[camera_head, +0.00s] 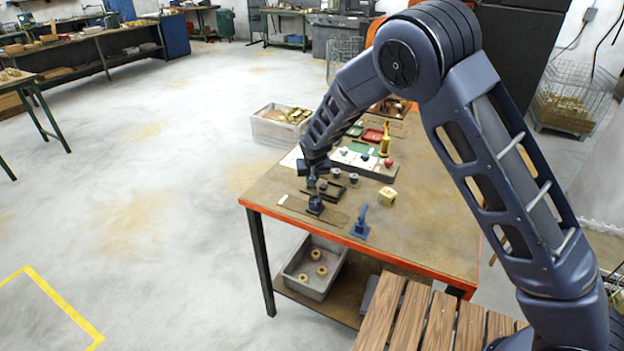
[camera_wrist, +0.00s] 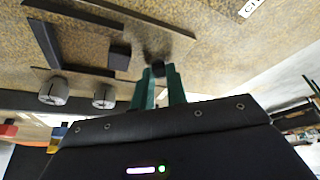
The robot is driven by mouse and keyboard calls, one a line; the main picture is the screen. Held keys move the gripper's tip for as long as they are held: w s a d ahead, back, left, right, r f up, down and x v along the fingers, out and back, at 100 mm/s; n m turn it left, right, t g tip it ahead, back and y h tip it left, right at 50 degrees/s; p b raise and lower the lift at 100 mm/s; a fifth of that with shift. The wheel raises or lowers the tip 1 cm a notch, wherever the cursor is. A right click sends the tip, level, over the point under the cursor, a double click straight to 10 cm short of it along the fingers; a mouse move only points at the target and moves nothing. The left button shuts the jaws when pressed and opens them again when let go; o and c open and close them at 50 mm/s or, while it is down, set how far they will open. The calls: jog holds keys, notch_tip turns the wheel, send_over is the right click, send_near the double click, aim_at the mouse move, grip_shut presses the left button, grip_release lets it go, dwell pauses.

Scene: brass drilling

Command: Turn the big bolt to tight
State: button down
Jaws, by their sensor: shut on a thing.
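My gripper (camera_wrist: 158,78) points down at the worktable, its green fingers close together on a small dark head that I take to be the big bolt (camera_wrist: 157,67). Only the top of this head shows between the fingertips. The bolt's shaft and seat are hidden, so I cannot tell how far it is turned. In the head view my gripper (camera_head: 311,181) is low over the near left part of the table, and the arm hides part of the spot.
Dark bars and a small black block (camera_wrist: 120,56) lie beside the fingers. Two grey knobs (camera_wrist: 53,91) stand close by. The head view shows a blue stand (camera_head: 361,223), a brass cube (camera_head: 387,196) and a brass bottle-like piece (camera_head: 385,141). The table's right front is clear.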

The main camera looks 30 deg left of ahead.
jog(key=c, duration=1.4)
grip_release()
jog(key=shift+d+f, duration=0.1)
jog(key=shift+f, duration=0.15)
jog(key=shift+r, duration=0.2)
jog(key=shift+s+r, duration=0.1)
jog(key=shift+r, duration=0.15)
jog(key=v, duration=1)
